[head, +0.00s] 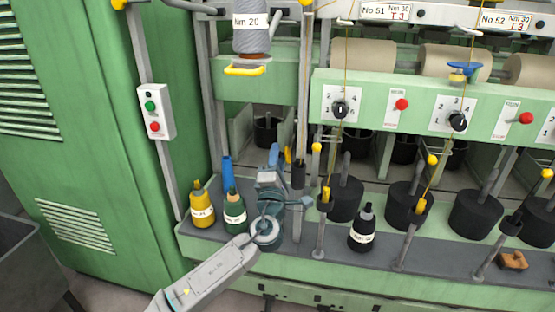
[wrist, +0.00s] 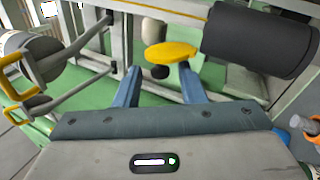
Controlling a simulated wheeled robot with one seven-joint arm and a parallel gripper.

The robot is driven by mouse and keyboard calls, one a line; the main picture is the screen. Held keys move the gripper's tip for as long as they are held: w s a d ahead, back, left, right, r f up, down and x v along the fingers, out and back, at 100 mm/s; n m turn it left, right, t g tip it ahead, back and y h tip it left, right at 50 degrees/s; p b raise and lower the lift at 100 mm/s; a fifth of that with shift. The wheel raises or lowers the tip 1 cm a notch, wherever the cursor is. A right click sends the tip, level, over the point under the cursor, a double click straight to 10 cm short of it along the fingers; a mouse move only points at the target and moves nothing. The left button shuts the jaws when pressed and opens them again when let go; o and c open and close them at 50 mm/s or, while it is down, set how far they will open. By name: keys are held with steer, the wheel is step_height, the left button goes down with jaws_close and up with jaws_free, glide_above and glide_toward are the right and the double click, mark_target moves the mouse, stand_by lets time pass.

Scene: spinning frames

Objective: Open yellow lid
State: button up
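In the head view my gripper (head: 273,160) reaches over the machine's ledge, and I cannot make out the lid there.
A dark cylinder (wrist: 258,40) is close on the right in the wrist view. A yellow handle (wrist: 20,75) and grey rods stand at left. In the head view, a yellow bottle (head: 202,205) and a green bottle (head: 235,212) stand left of my arm, and a black bottle (head: 362,230) right.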

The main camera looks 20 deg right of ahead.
steer(key=w+a+f+b+v, duration=0.1)
steer(key=b+v, duration=0.8)
steer(key=b, duration=0.1)
steer(key=shift+b, duration=0.35)
steer(key=s+b, duration=0.1)
steer(key=b, duration=0.4)
steer(key=shift+s+a, duration=0.1)
steer(key=shift+a, duration=0.15)
steer(key=shift+s+a+f+b, duration=0.15)
steer(key=shift+s+f+b, duration=0.05)
steer(key=shift+s+b, duration=0.8)
steer(key=shift+s+a+f+b, duration=0.15)
steer(key=shift+s+b, duration=0.75)
steer(key=shift+b, duration=0.15)
